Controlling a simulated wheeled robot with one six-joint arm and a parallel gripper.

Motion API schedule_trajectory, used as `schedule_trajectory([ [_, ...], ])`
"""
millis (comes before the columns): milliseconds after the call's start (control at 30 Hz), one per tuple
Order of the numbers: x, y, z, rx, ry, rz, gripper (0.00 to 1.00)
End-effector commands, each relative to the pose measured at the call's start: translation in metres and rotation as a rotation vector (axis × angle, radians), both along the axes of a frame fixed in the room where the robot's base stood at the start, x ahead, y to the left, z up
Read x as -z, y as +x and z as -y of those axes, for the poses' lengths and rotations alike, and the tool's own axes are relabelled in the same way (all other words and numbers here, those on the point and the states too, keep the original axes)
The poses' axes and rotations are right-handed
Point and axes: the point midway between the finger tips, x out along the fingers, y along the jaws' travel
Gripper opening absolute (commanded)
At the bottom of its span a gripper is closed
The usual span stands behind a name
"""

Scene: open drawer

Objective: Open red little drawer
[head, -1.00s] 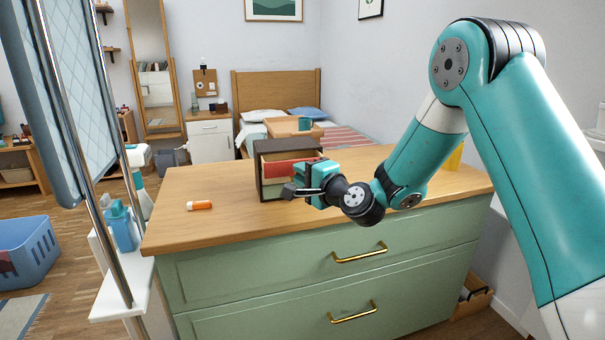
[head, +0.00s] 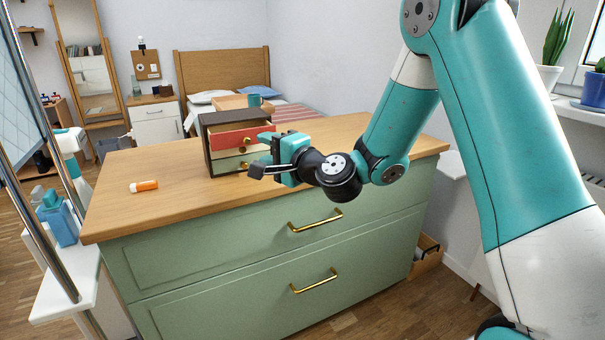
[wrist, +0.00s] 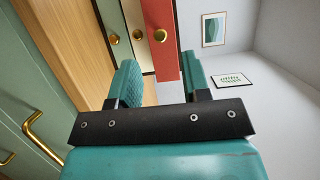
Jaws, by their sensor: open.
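A small dark brown chest (head: 207,150) stands on the dresser top, its drawer fronts turned toward my gripper. Its red drawer (head: 232,137) is the uppermost one and has a round gold knob (head: 246,141). It seems to stand out a little from the chest; how far I cannot tell. In the wrist view the red drawer (wrist: 163,62) and its knob (wrist: 160,35) lie beyond the fingers, with a cream and a green drawer (wrist: 107,15) beside it. My gripper (head: 263,154) is open and empty, in front of the chest. In the wrist view nothing lies between its fingertips (wrist: 162,78).
The green dresser (head: 240,265) has a wooden top (head: 125,195) with two gold handles on its front. An orange-and-white tube (head: 144,186) lies at its left. A white cart (head: 65,285) with blue bottles stands at the left.

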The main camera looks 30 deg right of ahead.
Motion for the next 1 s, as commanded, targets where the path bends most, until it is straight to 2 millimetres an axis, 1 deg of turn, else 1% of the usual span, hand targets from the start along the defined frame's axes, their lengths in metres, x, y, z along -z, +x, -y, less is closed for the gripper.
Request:
schedule_trajectory([
  [33, 0.008, -0.013, 0.007, 0.005, 0.001, -0.001, 0.43],
  [200, 0.008, -0.056, 0.022, 0.005, 0.001, 0.001, 0.43],
  [333, 0.008, -0.082, 0.031, 0.004, -0.002, 0.005, 0.43],
  [467, 0.006, -0.089, 0.03, -0.016, -0.007, 0.019, 0.43],
  [700, 0.004, -0.101, 0.035, -0.013, -0.006, 0.011, 0.43],
  [1000, 0.001, -0.107, 0.039, -0.001, -0.001, 0.001, 0.43],
])
